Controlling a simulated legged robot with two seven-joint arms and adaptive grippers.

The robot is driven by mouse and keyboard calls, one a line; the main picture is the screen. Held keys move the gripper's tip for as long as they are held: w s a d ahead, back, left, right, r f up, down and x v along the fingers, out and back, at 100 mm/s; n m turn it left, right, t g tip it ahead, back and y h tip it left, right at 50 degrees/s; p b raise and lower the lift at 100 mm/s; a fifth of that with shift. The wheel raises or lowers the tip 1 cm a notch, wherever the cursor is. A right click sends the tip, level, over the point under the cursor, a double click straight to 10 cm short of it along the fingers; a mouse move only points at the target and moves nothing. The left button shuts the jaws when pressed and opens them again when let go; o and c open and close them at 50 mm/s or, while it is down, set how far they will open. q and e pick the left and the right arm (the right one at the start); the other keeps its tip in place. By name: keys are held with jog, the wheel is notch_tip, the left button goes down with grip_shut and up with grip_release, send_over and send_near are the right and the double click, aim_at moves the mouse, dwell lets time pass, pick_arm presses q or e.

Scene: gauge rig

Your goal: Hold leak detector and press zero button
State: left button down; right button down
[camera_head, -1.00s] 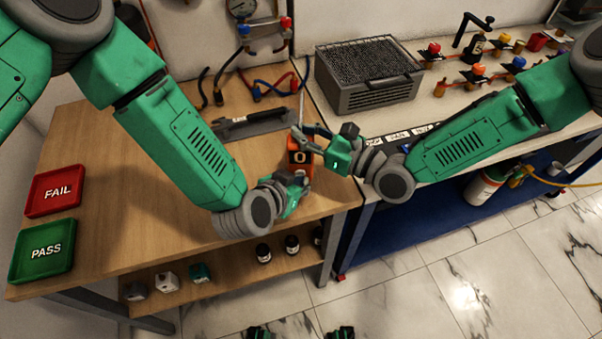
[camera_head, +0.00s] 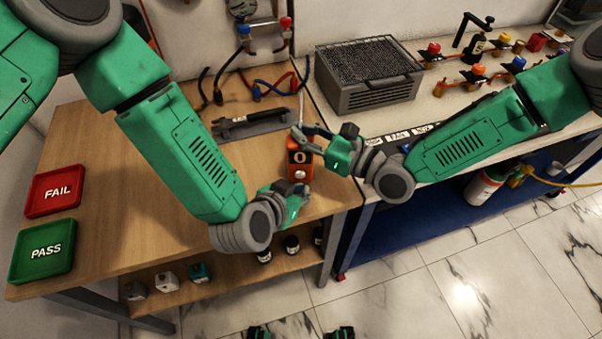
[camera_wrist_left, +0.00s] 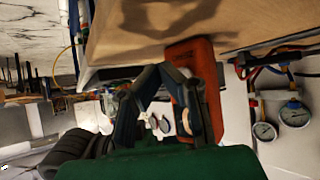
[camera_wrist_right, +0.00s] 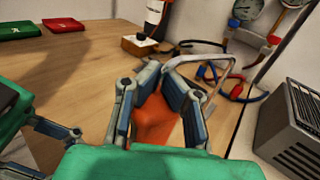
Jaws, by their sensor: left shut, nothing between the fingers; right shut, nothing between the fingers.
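The leak detector (camera_head: 299,172), an orange box with a dark face and a round light mark, stands at the wooden table's front right corner. My right gripper (camera_head: 303,131) is shut at its upper end, and the orange body also shows behind the fingers in the right wrist view (camera_wrist_right: 153,120). I cannot tell whether the fingers touch it. My left gripper (camera_head: 304,190) is shut, just below and in front of the detector. In the left wrist view the orange body (camera_wrist_left: 204,85) lies beside the left fingers. I cannot make out the zero button.
A red FAIL tray (camera_head: 55,191) and green PASS tray (camera_head: 43,250) lie at the table's left. A dark stand (camera_head: 250,125) lies behind the detector. A grey grille box (camera_head: 368,85) stands on the right bench. Small bottles sit on the shelf below. The table's middle is clear.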

pick_arm(q)
jog(key=s, duration=0.4)
jog(key=shift+s, duration=0.25)
dwell(0.3)
pick_arm(e)
jog(key=c, duration=1.6)
grip_release()
jog(key=shift+c, duration=0.2)
jog(key=shift+d, duration=0.1)
jog(key=v, duration=1.2)
jog(key=shift+f, duration=0.15)
